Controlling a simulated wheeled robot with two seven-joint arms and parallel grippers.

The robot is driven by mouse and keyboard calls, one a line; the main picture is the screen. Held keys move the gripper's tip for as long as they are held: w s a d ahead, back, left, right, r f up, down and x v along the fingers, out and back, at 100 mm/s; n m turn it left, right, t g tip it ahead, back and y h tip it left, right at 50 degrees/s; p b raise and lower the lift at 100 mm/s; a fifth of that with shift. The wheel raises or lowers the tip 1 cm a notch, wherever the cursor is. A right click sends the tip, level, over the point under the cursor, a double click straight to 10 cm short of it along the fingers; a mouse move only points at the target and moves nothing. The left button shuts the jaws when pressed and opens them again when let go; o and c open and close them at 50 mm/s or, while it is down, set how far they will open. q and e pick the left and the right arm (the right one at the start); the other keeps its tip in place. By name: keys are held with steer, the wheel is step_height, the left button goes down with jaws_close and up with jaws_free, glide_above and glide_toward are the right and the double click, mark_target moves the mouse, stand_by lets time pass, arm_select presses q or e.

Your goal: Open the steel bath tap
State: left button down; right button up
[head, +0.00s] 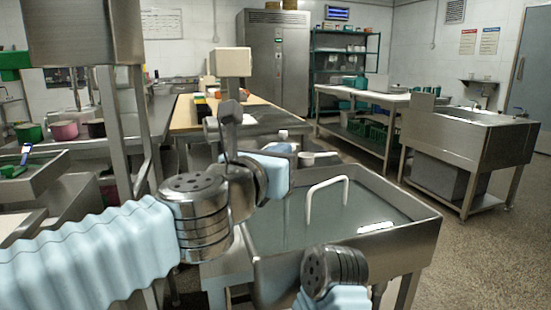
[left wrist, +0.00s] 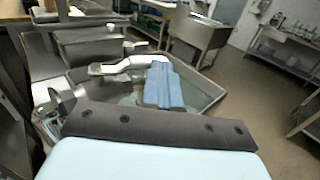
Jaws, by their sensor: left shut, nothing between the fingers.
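The steel bath (head: 425,228) holds greyish liquid and stands in front of me, right of centre. A pale metal tap (left wrist: 120,66) reaches over the bath in the left wrist view; in the head view it is mostly hidden behind my left gripper, and I cannot make out its lever there. My left gripper (head: 277,172) is shut and empty above the bath's back left part. Its blue fingers (left wrist: 163,88) overlap the tap's right end in the left wrist view; I cannot tell whether they touch it. My right gripper is out of view.
A white hooped bar (head: 327,186) rises in the bath, close to my left gripper's right side. A second steel sink (head: 455,137) stands at the right. A worktable (head: 185,113) is behind, and a steel frame (head: 125,125) stands left. The floor at right is clear.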

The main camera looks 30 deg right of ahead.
arm_select(q)
steer(key=shift+w+d+n+t+y, duration=0.45)
steer(key=shift+d+n+t+y, duration=0.1)
steer(key=shift+d, duration=0.1)
steer(key=shift+w+d+n+t+y, duration=0.45)
steer(key=shift+d+t+y, duration=0.1)
steer(key=shift+d, duration=0.05)
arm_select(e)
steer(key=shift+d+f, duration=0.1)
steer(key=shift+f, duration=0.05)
arm_select(q)
steer(key=shift+w+r, duration=0.1)
